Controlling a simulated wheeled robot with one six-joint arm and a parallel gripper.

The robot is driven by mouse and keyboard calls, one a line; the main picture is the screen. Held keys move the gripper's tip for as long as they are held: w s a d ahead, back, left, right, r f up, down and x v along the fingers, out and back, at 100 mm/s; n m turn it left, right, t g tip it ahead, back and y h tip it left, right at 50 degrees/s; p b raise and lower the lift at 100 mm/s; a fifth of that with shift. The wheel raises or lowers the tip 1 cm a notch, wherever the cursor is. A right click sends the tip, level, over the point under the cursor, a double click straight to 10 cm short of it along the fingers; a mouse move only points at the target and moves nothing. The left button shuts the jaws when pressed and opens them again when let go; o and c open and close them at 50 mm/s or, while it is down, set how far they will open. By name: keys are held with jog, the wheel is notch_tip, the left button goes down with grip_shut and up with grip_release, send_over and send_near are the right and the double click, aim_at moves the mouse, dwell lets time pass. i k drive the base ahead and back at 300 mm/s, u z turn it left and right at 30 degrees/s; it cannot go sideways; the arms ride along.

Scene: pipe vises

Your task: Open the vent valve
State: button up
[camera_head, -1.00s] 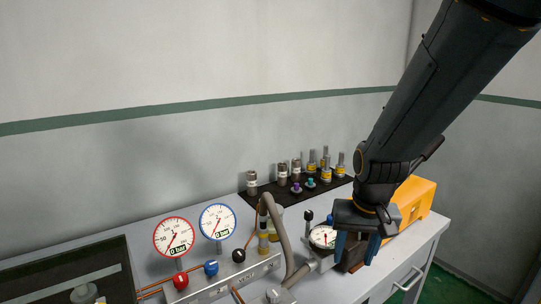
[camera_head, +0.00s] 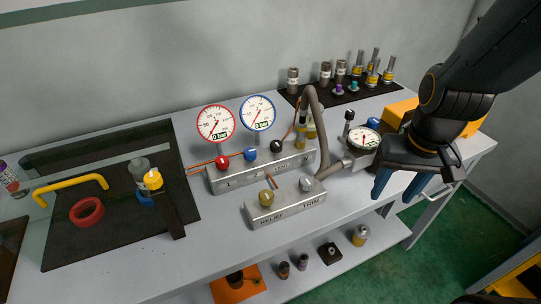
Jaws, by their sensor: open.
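The valve manifold (camera_head: 262,170) is a grey metal block on the bench with a red knob (camera_head: 222,162), a blue knob (camera_head: 250,154) and a black knob (camera_head: 276,146) on top. The black knob stands above the lettering that seems to read VENT; whether its valve is open or shut cannot be told. My gripper (camera_head: 399,186) has blue fingers, spread apart and empty, pointing down near the bench's right front edge. It is well to the right of the black knob, with the hose and hand pump between them.
A red-rimmed gauge (camera_head: 215,123) and a blue-rimmed gauge (camera_head: 258,113) both show 0 bar. A grey hose (camera_head: 318,112) arches beside the manifold to the pump gauge (camera_head: 364,138). The relief/trim block (camera_head: 286,204) sits in front. Fittings stand on a black mat behind.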

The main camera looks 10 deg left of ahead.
aim_at(276, 145)
jog(key=z, duration=0.15)
jog(key=k, duration=0.4)
jog(key=u, duration=0.85)
jog(key=i, duration=0.5)
jog(key=u, duration=0.05)
